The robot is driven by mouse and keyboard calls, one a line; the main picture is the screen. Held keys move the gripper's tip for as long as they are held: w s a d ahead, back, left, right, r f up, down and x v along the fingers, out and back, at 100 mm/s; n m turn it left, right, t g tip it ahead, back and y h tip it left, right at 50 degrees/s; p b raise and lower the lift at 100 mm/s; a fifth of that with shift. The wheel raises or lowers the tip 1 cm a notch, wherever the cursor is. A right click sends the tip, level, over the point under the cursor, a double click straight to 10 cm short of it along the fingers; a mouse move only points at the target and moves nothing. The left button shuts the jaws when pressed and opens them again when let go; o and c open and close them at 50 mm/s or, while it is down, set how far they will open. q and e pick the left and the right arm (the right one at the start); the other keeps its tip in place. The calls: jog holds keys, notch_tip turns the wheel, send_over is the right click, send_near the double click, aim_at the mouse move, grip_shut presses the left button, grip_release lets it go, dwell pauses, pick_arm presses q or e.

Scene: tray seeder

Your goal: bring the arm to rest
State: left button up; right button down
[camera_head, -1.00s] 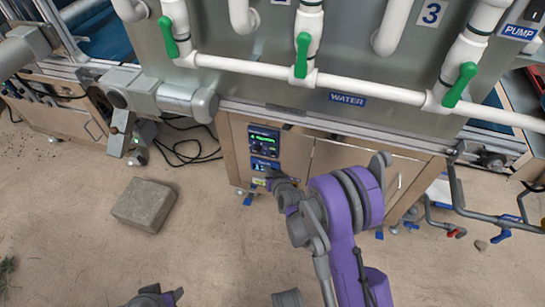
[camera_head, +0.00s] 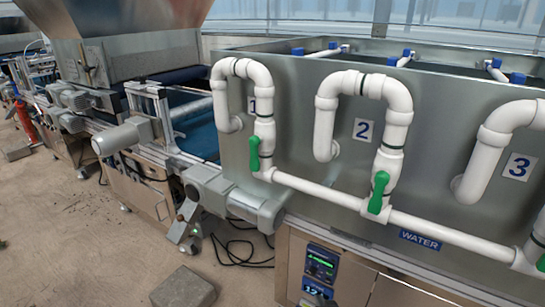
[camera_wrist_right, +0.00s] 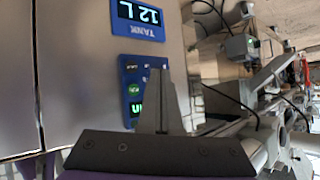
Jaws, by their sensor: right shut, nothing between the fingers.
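My right gripper (camera_wrist_right: 160,80) is shut and empty in the right wrist view, its fingers together in front of the control panel. The rest of the right arm is out of that view. My left gripper is not in view. The control panel (camera_head: 320,264) has a green-lit screen. I cannot tell whether the fingers touch the panel.
The steel water tank (camera_head: 290,190) carries white pipes (camera_head: 318,200) with green valve handles (camera_head: 379,192). A seeding machine with a hopper (camera_head: 142,60) stands at the left. A grey block (camera_head: 183,288) lies on the floor (camera_head: 75,235), which is mostly clear there.

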jog(key=s+r+n+g, duration=0.1)
jog(key=s+r+g, duration=0.2)
jog(key=s+r, duration=0.8)
jog(key=s+d+g, duration=0.1)
jog(key=s+g, duration=0.3)
jog(key=s, duration=1.7)
pick_arm(q)
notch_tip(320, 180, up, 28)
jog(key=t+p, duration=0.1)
jog(key=p, duration=2.3)
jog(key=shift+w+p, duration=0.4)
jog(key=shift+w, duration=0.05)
pick_arm(e)
notch_tip(320, 180, up, 28)
jog(key=t, duration=0.1)
jog(key=shift+w+n+h, duration=0.2)
jog(key=shift+n+h, duration=0.1)
jog(key=shift+h, duration=0.1)
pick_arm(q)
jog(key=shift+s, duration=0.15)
pick_arm(e)
jog(key=shift+s+d, duration=0.1)
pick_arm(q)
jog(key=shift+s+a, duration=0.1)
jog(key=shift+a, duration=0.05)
